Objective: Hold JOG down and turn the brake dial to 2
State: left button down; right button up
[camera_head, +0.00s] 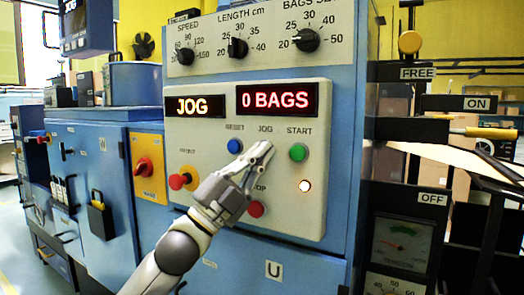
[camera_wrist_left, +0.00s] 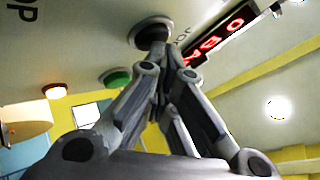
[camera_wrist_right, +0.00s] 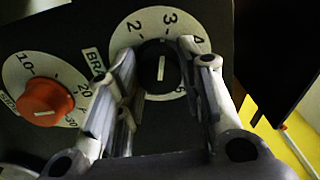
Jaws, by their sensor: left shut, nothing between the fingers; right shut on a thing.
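The JOG label (camera_head: 265,129) is on the light panel; the button below it is hidden by my left gripper (camera_head: 262,153) in the head view. In the left wrist view the gripper's closed fingertips (camera_wrist_left: 172,62) are at a dark round button (camera_wrist_left: 152,32), with nothing between them. A display (camera_head: 195,106) reads JOG.
A green START button (camera_head: 298,152), a blue RESET button (camera_head: 234,146) and a red button (camera_head: 256,209) surround the left gripper. A second display (camera_head: 277,100) reads 0 BAGS. An orange knob (camera_wrist_right: 45,97) sits left of the brake dial.

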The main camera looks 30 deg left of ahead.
jog(key=n, duration=0.7)
jog(key=shift+n, duration=0.3)
jog(key=o, duration=0.7)
jog(key=shift+o, duration=0.2)
jog(key=s, duration=0.7)
pick_arm(q)
jog(key=shift+s, duration=0.15)
pick_arm(e)
jog(key=shift+f, duration=0.1)
pick_arm(q)
jog(key=shift+s, duration=0.7)
pick_arm(e)
jog(key=shift+f, duration=0.15)
